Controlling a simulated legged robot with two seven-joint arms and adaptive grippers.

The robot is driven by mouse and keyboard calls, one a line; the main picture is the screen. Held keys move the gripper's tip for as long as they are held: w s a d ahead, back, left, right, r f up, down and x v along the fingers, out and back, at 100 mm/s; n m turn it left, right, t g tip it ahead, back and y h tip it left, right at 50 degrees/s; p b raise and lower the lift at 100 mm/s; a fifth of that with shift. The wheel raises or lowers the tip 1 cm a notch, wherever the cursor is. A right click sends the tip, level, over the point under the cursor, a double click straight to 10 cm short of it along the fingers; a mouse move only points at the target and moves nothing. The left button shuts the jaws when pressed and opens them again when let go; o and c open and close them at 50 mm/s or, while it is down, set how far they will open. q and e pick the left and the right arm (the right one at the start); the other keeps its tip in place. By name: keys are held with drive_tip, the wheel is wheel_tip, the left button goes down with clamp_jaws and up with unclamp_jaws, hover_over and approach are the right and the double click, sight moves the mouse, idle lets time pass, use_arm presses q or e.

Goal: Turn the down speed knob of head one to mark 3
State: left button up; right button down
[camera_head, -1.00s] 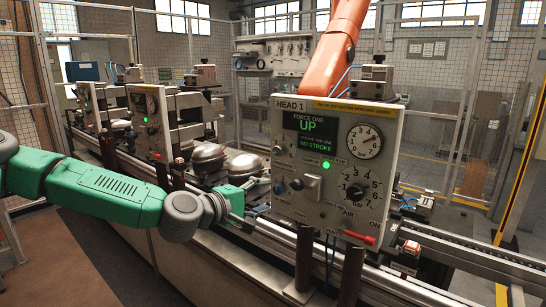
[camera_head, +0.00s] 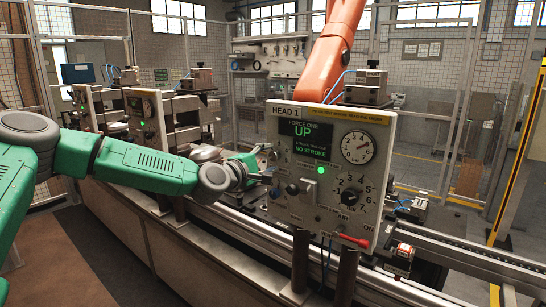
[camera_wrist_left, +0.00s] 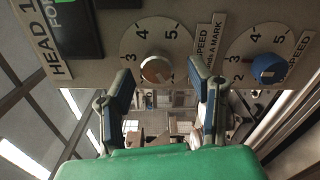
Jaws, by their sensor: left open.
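The grey HEAD 1 panel (camera_head: 328,215) stands right of centre in the head view. In the left wrist view two numbered speed dials show turned on their side: one with an orange-brown knob (camera_wrist_left: 156,68), one with a blue knob (camera_wrist_left: 268,68). Both labels read SPEED, with the rest cut off, so I cannot tell which is down speed. Neither knob's exact mark is clear. My left gripper (camera_wrist_left: 171,84) is open and empty, its two blue-grey fingers below the orange-brown knob in that view, apart from it as far as I can tell. In the head view the gripper (camera_head: 264,170) is at the panel's left edge.
The panel also carries a gauge (camera_head: 357,147), a larger black dial knob (camera_head: 349,197), a toggle block (camera_head: 300,188) and a red lever (camera_head: 350,240). An orange arm (camera_head: 332,55) rises behind it. A conveyor rail (camera_head: 460,262) runs below. A similar head (camera_head: 145,125) stands left.

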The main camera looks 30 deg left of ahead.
use_arm(q)
drive_tip(key=shift+w+d, duration=0.15)
drive_tip(key=shift+w, duration=0.8)
clamp_jaws()
